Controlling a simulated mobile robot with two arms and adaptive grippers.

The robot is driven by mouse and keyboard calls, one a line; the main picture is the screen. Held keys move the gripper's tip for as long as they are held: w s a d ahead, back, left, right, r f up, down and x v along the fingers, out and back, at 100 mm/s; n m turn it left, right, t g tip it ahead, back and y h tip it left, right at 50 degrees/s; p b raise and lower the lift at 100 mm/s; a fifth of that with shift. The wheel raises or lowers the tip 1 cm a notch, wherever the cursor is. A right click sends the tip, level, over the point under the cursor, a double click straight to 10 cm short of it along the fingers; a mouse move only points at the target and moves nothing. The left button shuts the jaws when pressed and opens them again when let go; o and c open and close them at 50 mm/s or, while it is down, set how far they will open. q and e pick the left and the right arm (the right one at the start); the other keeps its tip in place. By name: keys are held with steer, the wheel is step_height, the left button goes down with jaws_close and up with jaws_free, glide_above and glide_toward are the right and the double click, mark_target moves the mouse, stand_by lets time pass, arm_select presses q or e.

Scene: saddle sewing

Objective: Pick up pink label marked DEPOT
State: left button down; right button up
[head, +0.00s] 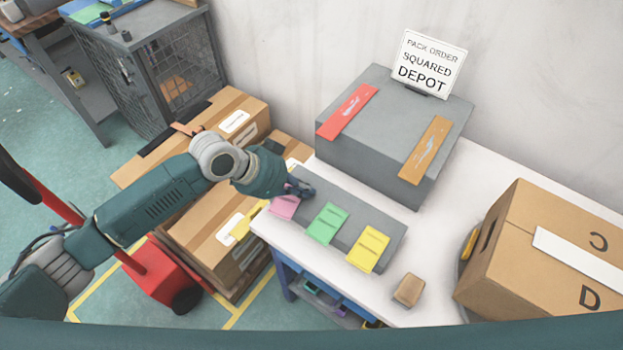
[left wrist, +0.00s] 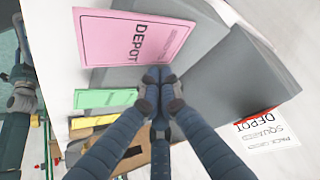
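The pink label (head: 285,206) lies at the left end of a low grey stand (head: 385,247) on the white table. In the left wrist view the pink label (left wrist: 130,38) shows large, with DEPOT in dark letters. My left gripper (head: 303,190) is at the label's upper right edge in the head view. In the left wrist view the fingertips of my left gripper (left wrist: 158,76) are together by the label's lower edge. I cannot tell whether that edge is between them. A green label (head: 328,224) and a yellow label (head: 368,249) lie beside it. My right gripper is not in view.
A large grey box (head: 390,135) with a red strip (head: 347,111) and a brown strip (head: 425,150) stands behind. A sign (head: 429,63) reads PACK ORDER, SQUARED, DEPOT. A cardboard box (head: 545,250) is at right; a small brown block (head: 409,290) lies in front.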

arm_select(q)
steer(key=shift+a, duration=0.2)
steer(key=shift+s+a+p, duration=0.4)
steer(key=shift+a+p, duration=0.1)
steer(key=shift+a, duration=0.35)
